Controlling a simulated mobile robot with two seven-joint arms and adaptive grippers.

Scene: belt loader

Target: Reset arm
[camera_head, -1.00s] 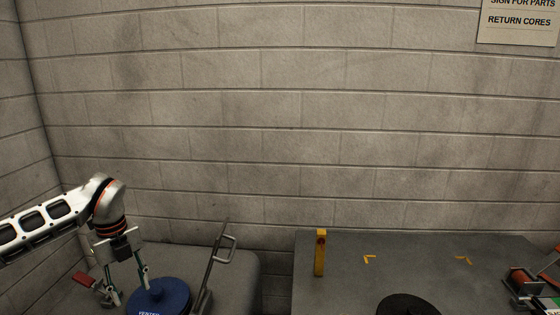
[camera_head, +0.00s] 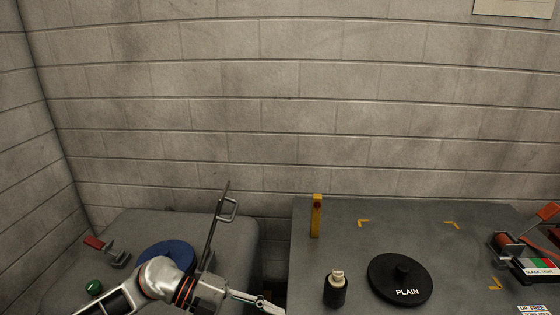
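My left arm comes in from the lower left. Its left gripper (camera_head: 262,300) is near the bottom edge, over the gap between the two tables. One light finger points right; the rest is hidden or cut off, so its opening is unclear. The arm's wrist covers part of a blue round disc (camera_head: 165,252) on the left table (camera_head: 150,222). My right gripper is not in view.
A tall grey handle (camera_head: 217,222) stands by the left table's right edge. A red-handled clamp (camera_head: 105,250) and green knob (camera_head: 94,287) are at left. The right table (camera_head: 390,225) holds a yellow post (camera_head: 316,216), black disc marked PLAIN (camera_head: 385,286), black cylinder (camera_head: 335,291) and red-and-green device (camera_head: 535,264).

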